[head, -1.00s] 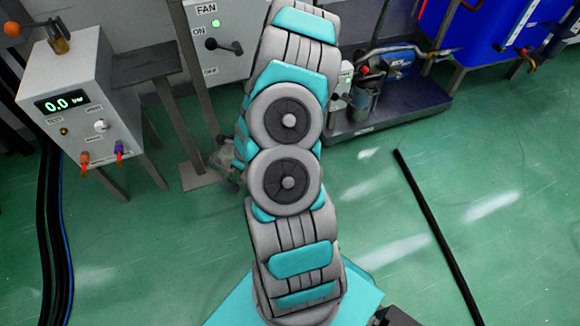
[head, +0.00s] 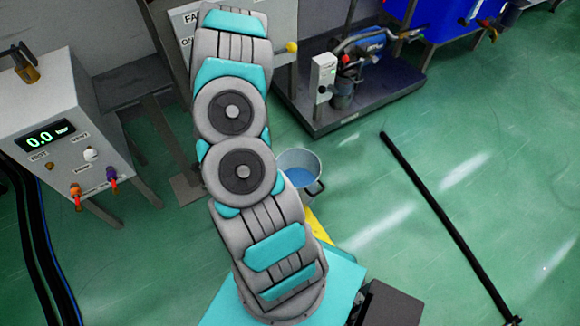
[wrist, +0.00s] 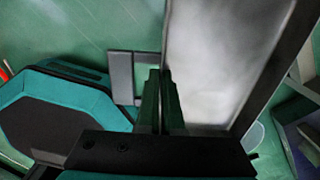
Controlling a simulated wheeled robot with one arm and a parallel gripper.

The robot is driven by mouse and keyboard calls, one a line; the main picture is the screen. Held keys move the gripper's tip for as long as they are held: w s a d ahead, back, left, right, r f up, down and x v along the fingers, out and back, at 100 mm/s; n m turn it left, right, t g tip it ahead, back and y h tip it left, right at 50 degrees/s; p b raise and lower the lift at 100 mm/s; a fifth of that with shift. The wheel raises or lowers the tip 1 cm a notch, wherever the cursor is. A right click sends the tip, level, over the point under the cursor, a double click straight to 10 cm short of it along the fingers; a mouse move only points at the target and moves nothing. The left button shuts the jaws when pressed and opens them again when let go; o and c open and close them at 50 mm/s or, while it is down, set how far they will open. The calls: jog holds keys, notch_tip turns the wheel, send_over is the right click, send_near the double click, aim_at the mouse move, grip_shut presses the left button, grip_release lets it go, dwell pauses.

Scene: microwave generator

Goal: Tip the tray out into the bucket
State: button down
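In the wrist view, the tray (wrist: 222,60) is a long container with a dark rim and a cloudy grey-white inside. It runs slantwise up from the fingertips. My gripper (wrist: 162,82) has its two dark fingers close together on the tray's near-left rim, with the rim between them. In the head view, the bucket (head: 299,174) is grey, stands upright on the floor and has blue liquid inside. It is just right of my arm, which hides part of its left side. The gripper and tray are hidden in the head view.
A white box with a 0.0 display (head: 44,137) stands at left. A pump on a dark platform (head: 352,106) is at the back, beside a blue tank (head: 452,18). A black bar (head: 440,215) lies on the green floor at right. Floor around it is open.

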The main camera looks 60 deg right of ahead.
jog(key=shift+w+f, duration=0.1)
jog(key=shift+f, duration=0.05)
dwell(0.4)
jog(key=shift+r, duration=2.5)
